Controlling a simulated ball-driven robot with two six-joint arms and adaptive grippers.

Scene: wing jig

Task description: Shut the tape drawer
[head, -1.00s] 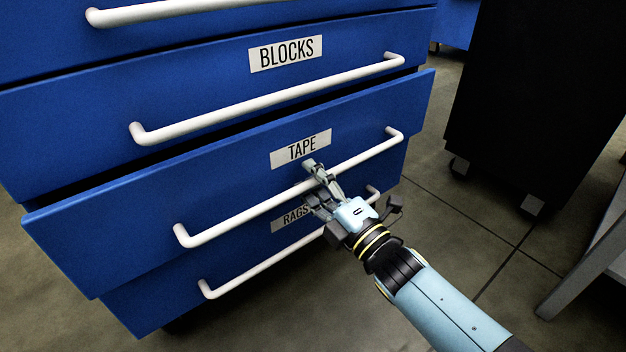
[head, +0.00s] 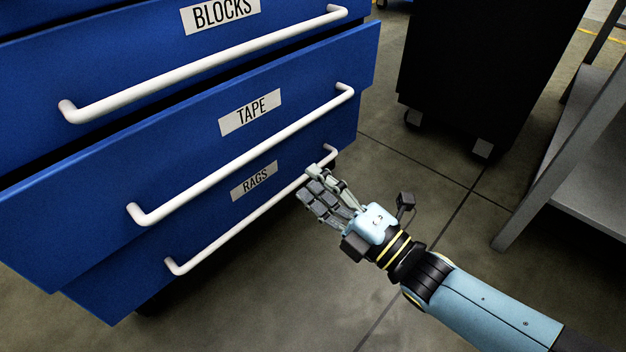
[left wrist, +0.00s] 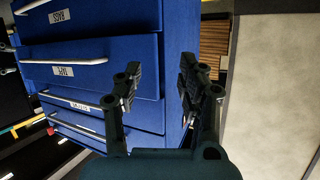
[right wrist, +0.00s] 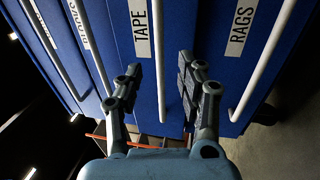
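The tape drawer (head: 190,150) is blue with a "TAPE" label and a white bar handle (head: 245,155). Its front stands out from the cabinet, with a dark gap above it. It also shows in the left wrist view (left wrist: 120,75) and the right wrist view (right wrist: 120,35). My right gripper (head: 318,186) is apart from the tape handle, to its lower right in the head view, overlapping the rags handle's right end there. In the right wrist view its fingers (right wrist: 158,88) are spread and empty. My left gripper (left wrist: 160,82) shows only in its wrist view, open and empty, facing the cabinet's side edge.
The rags drawer (head: 215,215) is below and the blocks drawer (head: 200,75) above. A black wheeled cabinet (head: 480,70) stands behind at the right. A grey shelf unit (head: 590,160) is at the far right. The floor between is clear.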

